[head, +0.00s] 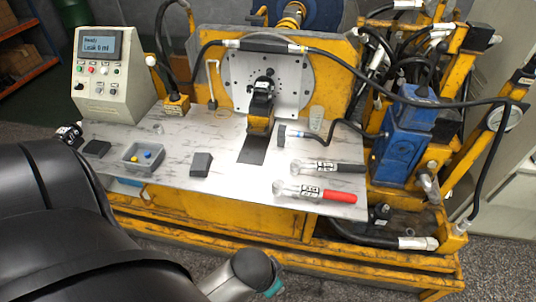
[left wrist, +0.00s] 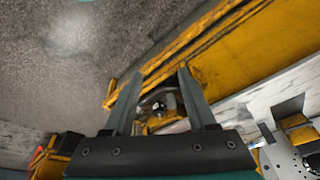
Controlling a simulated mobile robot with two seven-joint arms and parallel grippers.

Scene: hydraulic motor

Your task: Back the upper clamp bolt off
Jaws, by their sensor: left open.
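Two wrenches lie on the bench: one with a black handle (head: 327,167), one with a red handle (head: 315,191). My left gripper (left wrist: 160,72) is open and empty in the left wrist view, with fingers apart over the stand's lower yellow frame, far from the clamp. The right gripper does not show.
The metal bench (head: 235,190) carries a grey tray (head: 130,162) with blue and yellow pieces, and a dark block (head: 200,163). A control box (head: 110,75) reads "Ready, Leak 0 ml". A black hose (head: 420,101) arches across the stand to the right. A blue unit (head: 402,140) stands right.

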